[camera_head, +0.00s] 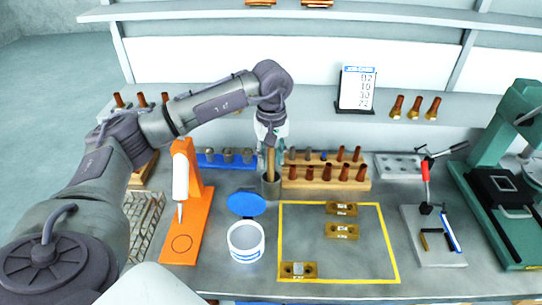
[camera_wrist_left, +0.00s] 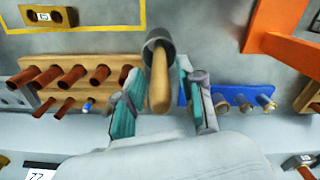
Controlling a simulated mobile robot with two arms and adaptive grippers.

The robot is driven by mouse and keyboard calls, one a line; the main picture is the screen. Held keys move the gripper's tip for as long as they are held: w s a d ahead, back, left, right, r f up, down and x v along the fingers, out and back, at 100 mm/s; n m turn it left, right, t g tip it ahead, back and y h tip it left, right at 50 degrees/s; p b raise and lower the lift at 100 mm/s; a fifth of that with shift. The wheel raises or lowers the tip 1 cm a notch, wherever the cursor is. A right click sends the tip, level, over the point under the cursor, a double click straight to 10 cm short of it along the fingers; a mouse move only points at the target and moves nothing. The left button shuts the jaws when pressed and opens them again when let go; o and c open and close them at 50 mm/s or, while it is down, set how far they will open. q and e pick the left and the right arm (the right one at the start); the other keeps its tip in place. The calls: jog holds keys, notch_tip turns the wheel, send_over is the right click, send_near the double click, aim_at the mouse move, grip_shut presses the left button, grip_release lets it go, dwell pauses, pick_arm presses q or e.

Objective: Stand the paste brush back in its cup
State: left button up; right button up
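The paste brush (camera_head: 271,163) stands in its dark grey cup (camera_head: 271,189), with its wooden handle up. In the left wrist view the handle (camera_wrist_left: 160,85) rises from the cup (camera_wrist_left: 158,42) towards the camera. The bristle end is hidden inside the cup. My left gripper (camera_head: 270,147) is above the cup. In the left wrist view its two teal-padded fingers (camera_wrist_left: 160,88) are spread on either side of the handle, with visible gaps, so it is open. My right gripper is in neither view.
A wooden rack (camera_head: 325,184) of copper nozzles stands close right of the cup, a blue rack (camera_head: 226,160) to the left. An open white tub (camera_head: 246,252) with a blue lid (camera_head: 246,204) stands in front. An orange stand (camera_head: 187,240) is further left.

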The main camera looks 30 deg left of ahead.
pick_arm(q)
jog(key=shift+r, duration=0.1)
notch_tip(320, 180, up, 12)
jog(key=shift+d+f, duration=0.1)
dwell(0.5)
jog(key=shift+f, duration=0.1)
dwell(0.8)
